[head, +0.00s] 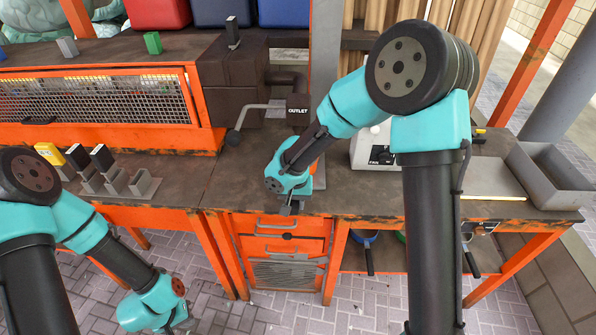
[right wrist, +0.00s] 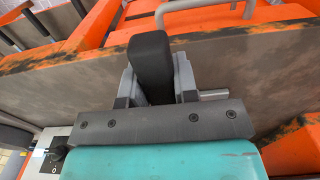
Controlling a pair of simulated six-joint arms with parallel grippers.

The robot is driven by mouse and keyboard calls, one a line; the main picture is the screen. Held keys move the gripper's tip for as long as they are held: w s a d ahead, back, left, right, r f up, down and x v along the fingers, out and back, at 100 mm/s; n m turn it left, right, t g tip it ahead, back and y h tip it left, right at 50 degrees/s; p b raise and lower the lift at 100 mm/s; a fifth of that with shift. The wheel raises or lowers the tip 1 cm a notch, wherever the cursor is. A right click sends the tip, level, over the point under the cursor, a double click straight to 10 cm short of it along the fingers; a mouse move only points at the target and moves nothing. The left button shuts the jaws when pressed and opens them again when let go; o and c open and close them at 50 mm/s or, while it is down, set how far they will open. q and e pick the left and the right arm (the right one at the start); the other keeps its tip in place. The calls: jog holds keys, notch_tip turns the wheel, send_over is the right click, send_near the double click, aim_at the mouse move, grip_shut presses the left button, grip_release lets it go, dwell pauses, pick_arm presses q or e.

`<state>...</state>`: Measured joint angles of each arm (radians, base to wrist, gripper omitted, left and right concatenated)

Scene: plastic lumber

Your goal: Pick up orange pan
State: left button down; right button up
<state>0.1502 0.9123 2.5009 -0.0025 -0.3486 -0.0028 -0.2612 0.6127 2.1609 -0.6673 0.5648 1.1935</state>
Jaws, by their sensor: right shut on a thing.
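No pan that I can clearly make out as orange is in view. Under the right worktop in the head view hang a blue-rimmed pan (head: 365,238) with a black handle and a green-rimmed pan (head: 400,237), mostly hidden. Another black handle (head: 473,263) shows further right, but its pan's colour cannot be told. My right gripper (head: 288,208) is over the worktop's front edge, above the orange drawers. In the right wrist view it is shut on a black block (right wrist: 151,62). My left gripper (head: 170,326) is low at the bottom left, its fingers mostly out of frame.
The brown worktop (head: 345,195) has a white box (head: 375,155) and a grey tray (head: 550,180) at right. Orange drawers (head: 285,245) stand below. Grey holders (head: 115,180) with yellow and black blocks stand at left.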

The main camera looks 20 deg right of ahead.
grip_shut()
jog(key=shift+r, duration=0.1)
jog(key=shift+r, duration=1.7)
jog(key=s+a+r, duration=0.1)
jog(key=s+a, duration=0.3)
jog(key=s, duration=1.1)
jog(key=shift+s+a+r, duration=0.2)
jog(key=shift+d, duration=0.1)
